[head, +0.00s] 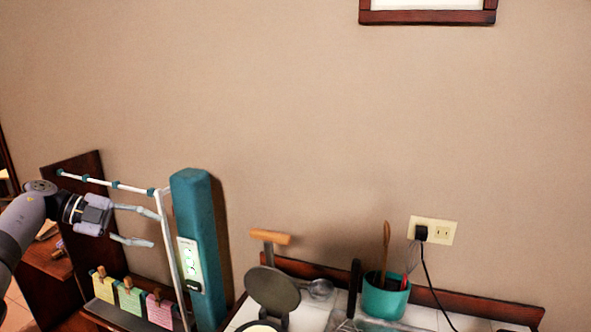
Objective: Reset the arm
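My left arm comes in from the left edge of the head view. Its gripper (145,226) points right, with its two fingers spread apart and nothing between them. The fingertips appear close to a thin white upright bar (168,250) in front of a teal post (195,240); I cannot tell if they touch it. My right arm and gripper are not in view.
A white rail (110,184) runs from a dark wood panel (78,165) toward the post. Clipped colored notes (130,297) stand below the gripper. On the tiled counter are a round metal pan-like item (273,290) and a teal utensil pot (385,300). An outlet (441,232) holds a black plug.

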